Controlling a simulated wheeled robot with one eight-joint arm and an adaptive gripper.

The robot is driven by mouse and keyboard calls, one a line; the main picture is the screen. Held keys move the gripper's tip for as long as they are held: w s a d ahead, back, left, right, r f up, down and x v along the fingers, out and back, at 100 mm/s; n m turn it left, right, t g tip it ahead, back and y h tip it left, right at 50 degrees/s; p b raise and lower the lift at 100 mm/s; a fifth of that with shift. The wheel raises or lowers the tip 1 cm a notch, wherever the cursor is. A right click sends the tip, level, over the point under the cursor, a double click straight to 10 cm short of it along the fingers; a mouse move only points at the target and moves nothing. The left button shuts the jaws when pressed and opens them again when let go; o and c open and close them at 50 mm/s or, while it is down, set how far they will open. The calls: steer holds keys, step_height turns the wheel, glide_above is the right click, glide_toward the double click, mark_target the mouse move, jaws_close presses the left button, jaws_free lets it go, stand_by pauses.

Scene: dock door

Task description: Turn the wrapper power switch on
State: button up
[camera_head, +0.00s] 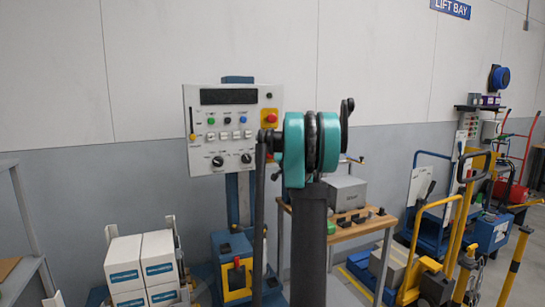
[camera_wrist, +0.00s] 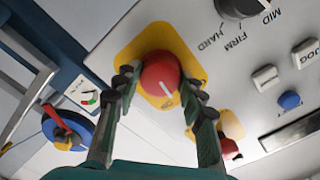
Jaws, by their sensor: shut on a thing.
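The red round switch knob (camera_wrist: 160,75) sits on a yellow plate (camera_wrist: 135,47) at the edge of the control panel. A white line marks its face; a small label beside it is too small to read. My gripper (camera_wrist: 160,82) has one finger on each side of the knob and is shut on it. In the head view the red knob (camera_head: 270,117) is at the right of the wrapper's control panel (camera_head: 195,98), with my teal arm just right of it. My gripper's fingertips are hard to make out there.
The dial (camera_wrist: 242,5) marked HARD, FIRM and MID, push buttons (camera_wrist: 289,100) and another small red part (camera_wrist: 230,149) are near my fingers. White boxes (camera_head: 140,262) stand lower left. A wooden bench (camera_head: 350,233) and yellow trolleys (camera_head: 455,235) are on the right.

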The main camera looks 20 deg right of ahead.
steer(key=shift+m, duration=3.7)
steer(key=o, duration=1.2)
steer(key=shift+s, duration=0.1)
steer(key=s, duration=1.2)
steer(key=shift+d, duration=0.2)
